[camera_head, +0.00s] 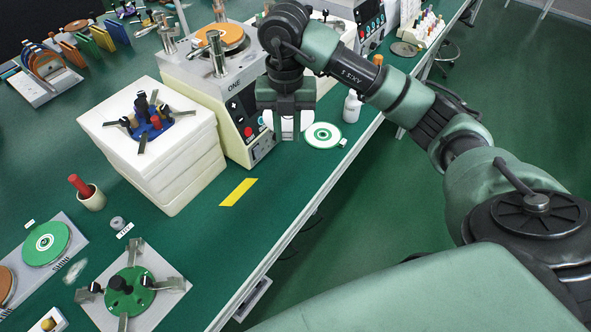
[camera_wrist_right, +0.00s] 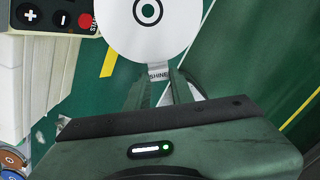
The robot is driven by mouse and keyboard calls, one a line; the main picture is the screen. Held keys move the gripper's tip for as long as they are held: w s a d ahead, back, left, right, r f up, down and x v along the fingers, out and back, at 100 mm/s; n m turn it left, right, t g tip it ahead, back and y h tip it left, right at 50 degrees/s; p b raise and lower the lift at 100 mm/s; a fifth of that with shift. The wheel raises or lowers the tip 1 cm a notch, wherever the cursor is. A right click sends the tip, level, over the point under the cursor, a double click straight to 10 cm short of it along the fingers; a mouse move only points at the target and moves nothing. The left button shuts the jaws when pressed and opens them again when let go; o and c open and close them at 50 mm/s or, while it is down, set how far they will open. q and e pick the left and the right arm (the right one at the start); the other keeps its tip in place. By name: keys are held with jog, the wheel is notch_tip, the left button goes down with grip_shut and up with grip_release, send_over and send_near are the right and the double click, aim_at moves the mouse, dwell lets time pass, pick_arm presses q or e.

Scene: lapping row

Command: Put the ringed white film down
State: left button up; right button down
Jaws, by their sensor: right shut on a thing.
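My right gripper (camera_head: 287,136) is over the green bench, just right of the machine marked ONE. It is shut on the tab of the ringed white film (camera_wrist_right: 120,22), a round white sheet with a dark ring and dot at its middle. The tab reads SHINE in the right wrist view, where the fingers (camera_wrist_right: 158,88) close on it. In the head view the film (camera_head: 287,122) shows only in part, behind the fingers. I cannot tell how high it is above the bench. My left gripper is not in view.
A white disc with green rings (camera_head: 323,135) lies near the bench edge, right of my gripper. The machine marked ONE (camera_head: 236,107) stands left, beside a stack of white blocks (camera_head: 172,165). A yellow strip (camera_head: 238,192) marks the bench; the area around it is clear.

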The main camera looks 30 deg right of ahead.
aim_at(290, 189)
jog(key=shift+w+d+f+m, duration=0.1)
jog(key=shift+w+d+m, duration=0.1)
jog(key=shift+m, duration=0.9)
notch_tip(290, 189, down, 19)
jog(key=shift+f+p, duration=0.15)
jog(key=shift+p, duration=0.55)
jog(key=shift+f, duration=0.3)
jog(key=shift+f, duration=0.15)
jog(key=c, duration=1.2)
grip_release()
jog(key=shift+c, duration=0.2)
notch_tip(290, 189, up, 12)
jog(key=b, duration=0.2)
